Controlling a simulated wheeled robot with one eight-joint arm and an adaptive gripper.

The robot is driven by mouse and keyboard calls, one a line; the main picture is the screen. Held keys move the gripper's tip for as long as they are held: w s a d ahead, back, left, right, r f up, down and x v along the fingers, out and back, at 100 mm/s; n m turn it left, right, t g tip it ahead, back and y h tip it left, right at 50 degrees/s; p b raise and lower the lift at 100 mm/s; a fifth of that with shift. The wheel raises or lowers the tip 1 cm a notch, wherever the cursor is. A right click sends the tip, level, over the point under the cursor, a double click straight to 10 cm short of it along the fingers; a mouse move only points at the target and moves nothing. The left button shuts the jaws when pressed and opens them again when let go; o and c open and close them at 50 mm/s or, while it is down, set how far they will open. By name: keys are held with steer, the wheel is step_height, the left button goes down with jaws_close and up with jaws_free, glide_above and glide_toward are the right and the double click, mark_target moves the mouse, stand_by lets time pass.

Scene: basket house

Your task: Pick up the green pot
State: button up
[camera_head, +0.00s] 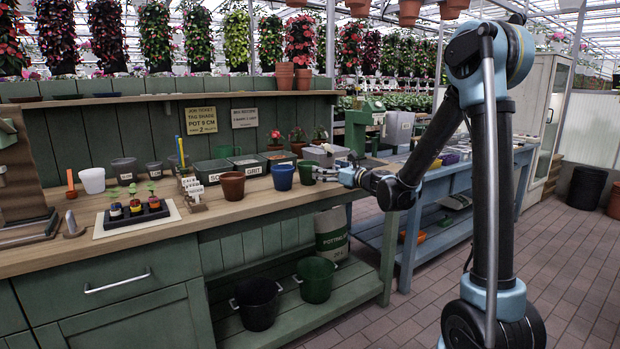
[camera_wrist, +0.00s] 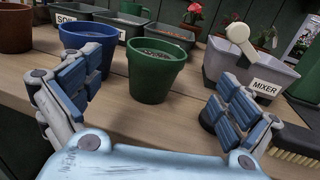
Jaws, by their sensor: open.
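The green pot (camera_wrist: 154,72) stands upright on the wooden bench, in the middle of the wrist view, and looks filled with something dark. In the head view the green pot (camera_head: 307,172) is at the right part of the bench, just right of the blue pot (camera_head: 283,177). My gripper (camera_wrist: 158,100) is open and empty, its fingers spread wide on either side in front of the green pot. In the head view my gripper (camera_head: 330,173) is close to the right of the green pot. The pot and the fingers appear apart.
The blue pot (camera_wrist: 89,45) stands close left of the green pot, near my left finger. A brown pot (camera_wrist: 16,28) is farther left. A grey tub labelled MIXER (camera_wrist: 240,68) is at the right, behind my right finger. Labelled trays (camera_wrist: 163,37) stand behind.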

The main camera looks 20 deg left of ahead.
mark_target(301, 163)
steer(key=x, duration=0.4)
steer(key=shift+s+f+x, duration=0.1)
steer(key=shift+f+x, duration=0.05)
steer(key=shift+x, duration=1.2)
steer(key=shift+s+f+x, duration=0.1)
steer(key=shift+x, duration=1.25)
steer(key=shift+a, duration=0.1)
steer(key=c, duration=1.2)
